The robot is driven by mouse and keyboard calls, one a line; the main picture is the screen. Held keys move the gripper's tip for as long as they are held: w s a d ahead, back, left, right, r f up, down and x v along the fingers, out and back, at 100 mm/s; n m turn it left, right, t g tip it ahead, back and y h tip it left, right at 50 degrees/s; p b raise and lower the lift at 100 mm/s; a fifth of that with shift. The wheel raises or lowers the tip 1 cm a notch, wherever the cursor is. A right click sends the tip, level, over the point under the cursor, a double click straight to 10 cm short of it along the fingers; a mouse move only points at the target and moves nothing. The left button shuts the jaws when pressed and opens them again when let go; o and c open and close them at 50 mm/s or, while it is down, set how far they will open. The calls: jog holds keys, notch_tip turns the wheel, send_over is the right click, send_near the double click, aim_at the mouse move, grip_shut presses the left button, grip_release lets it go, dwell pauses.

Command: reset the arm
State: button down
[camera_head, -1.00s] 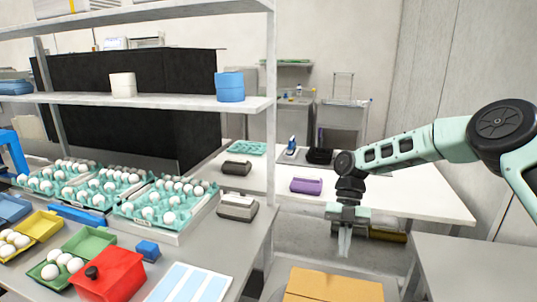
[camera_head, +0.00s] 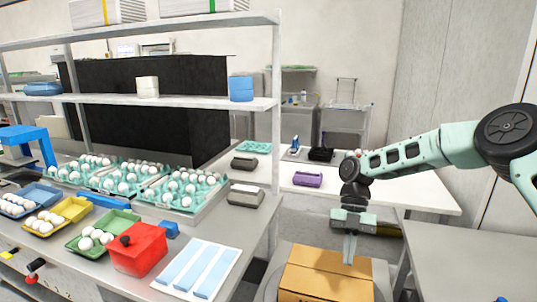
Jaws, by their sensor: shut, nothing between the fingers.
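My arm reaches in from the right, pale green with black joints. My gripper (camera_head: 350,258) points straight down, its fingers together and empty. In the picture the fingertips overlap the top of a brown cardboard box (camera_head: 322,283); I cannot tell how far above the box they are. Nothing shows between the fingers.
The left bench has egg trays (camera_head: 185,190), a red box (camera_head: 137,250), a green egg carton (camera_head: 103,232), and a white sheet with blue strips (camera_head: 197,268). A shelf (camera_head: 190,101) stands over it. A grey table (camera_head: 470,262) stands at the right.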

jog(key=s+a+r+m+t+h, duration=0.1)
jog(key=s+a+r+m, duration=0.35)
jog(key=s, duration=0.25)
jog(key=s+a+r+m+t+h, duration=0.1)
jog(key=s+a+r+m, duration=0.3)
jog(key=s+a+m, duration=0.15)
jog(key=s+d+r+m+t, duration=0.1)
jog(key=s+d+m+t, duration=0.1)
jog(key=s+m, duration=0.5)
jog(key=s+d+r+m+t, duration=0.2)
jog(key=s+m, duration=0.5)
jog(key=s, duration=0.4)
jog(key=shift+s+d+t+y, duration=0.15)
jog(key=shift+s+t+y, duration=0.15)
